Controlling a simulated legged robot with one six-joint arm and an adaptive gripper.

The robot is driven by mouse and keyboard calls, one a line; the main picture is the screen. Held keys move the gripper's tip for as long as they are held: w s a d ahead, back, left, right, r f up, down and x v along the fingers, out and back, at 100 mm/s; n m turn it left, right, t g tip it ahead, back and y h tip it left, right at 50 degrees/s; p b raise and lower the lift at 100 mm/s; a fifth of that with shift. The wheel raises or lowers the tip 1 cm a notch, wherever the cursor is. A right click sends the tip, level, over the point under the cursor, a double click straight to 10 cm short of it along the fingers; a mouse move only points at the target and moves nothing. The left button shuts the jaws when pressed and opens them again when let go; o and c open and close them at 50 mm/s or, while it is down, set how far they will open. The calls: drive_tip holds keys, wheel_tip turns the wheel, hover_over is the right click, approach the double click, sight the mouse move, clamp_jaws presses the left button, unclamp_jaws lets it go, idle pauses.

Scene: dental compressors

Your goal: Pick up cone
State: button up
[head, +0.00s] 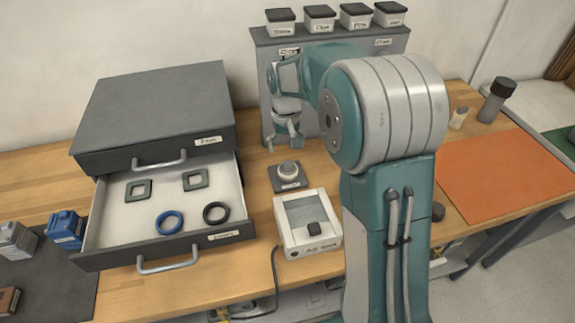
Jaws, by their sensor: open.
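I cannot make out a clear cone in the head view. My gripper (285,144) is open and points down in front of the grey cabinet (266,70). No object shows between its fingers. Below it on the bench, a small grey rounded piece (288,168) sits on a dark square base (290,184). The fingers appear apart from it, though the exact height is hard to judge. A small dark object (438,211) is partly hidden behind my arm. My arm also hides part of the bench.
An open drawer (197,248) at left holds two square gaskets, a blue ring (170,222) and a black ring (215,212). A white box (308,250) stands right of it. Several lidded jars (320,20) top the cabinet. An orange mat (505,175) is clear.

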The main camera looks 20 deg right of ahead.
sight(288, 163)
drive_tip(key=f, duration=0.5)
drive_tip(key=shift+s+d+f, duration=0.1)
drive_tip(key=shift+s+f, duration=0.1)
drive_tip(key=shift+f, duration=0.2)
clamp_jaws()
